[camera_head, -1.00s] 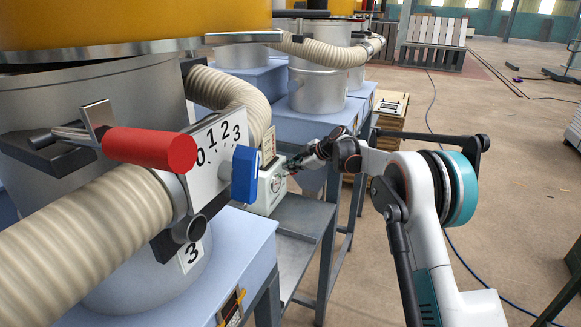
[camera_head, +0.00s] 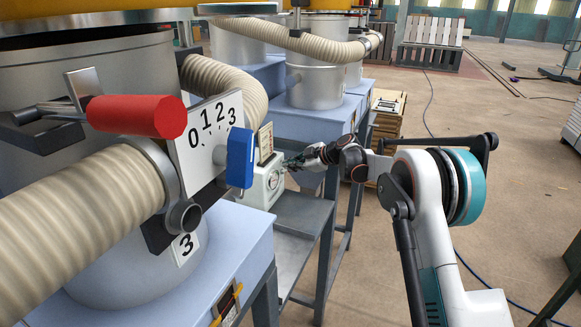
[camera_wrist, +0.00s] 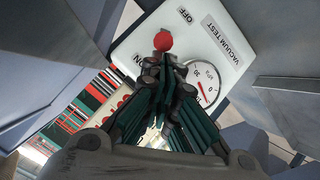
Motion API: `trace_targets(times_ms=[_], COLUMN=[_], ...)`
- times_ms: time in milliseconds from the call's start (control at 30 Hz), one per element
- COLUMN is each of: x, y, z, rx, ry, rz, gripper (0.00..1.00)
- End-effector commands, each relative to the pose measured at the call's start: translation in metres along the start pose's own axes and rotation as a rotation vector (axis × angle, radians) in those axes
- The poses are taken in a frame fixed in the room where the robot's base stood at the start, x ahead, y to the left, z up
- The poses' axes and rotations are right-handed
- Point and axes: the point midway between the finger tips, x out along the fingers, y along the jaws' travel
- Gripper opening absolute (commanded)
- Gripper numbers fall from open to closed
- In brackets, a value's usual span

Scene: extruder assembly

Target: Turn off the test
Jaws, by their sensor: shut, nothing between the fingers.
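The vacuum test box (camera_wrist: 190,60) is white, with a red knob (camera_wrist: 163,41), OFF and ON labels and a round gauge (camera_wrist: 206,84), in the wrist view. In the head view the box (camera_head: 263,184) stands on a grey stand behind the blue handle. My gripper (camera_wrist: 165,64) is shut and empty, its fingertips right by the red knob; I cannot tell whether they touch it. The fingers hide part of the panel and the gauge's edge. In the head view my gripper (camera_head: 290,163) reaches the box from the right.
A red handle (camera_head: 137,116), a 0-to-3 scale plate (camera_head: 207,142) and a blue handle (camera_head: 240,158) stand in front of the box. A ribbed hose (camera_head: 75,225) runs left. The floor to the right is largely clear.

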Motion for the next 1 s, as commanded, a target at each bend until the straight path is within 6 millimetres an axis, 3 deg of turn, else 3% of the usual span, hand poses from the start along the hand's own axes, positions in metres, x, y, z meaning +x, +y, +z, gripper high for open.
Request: trace_targets(times_ms=[267, 733, 1000], x=[0.0, 0.003, -0.002], y=[-0.008, -0.026, -0.022], z=[0.012, 0.041, 0.033], rx=[0.017, 0.073, 0.071], ry=[0.099, 0.445, 0.435], rz=[0.065, 0.29, 0.282], gripper=[0.0, 0.0, 0.0])
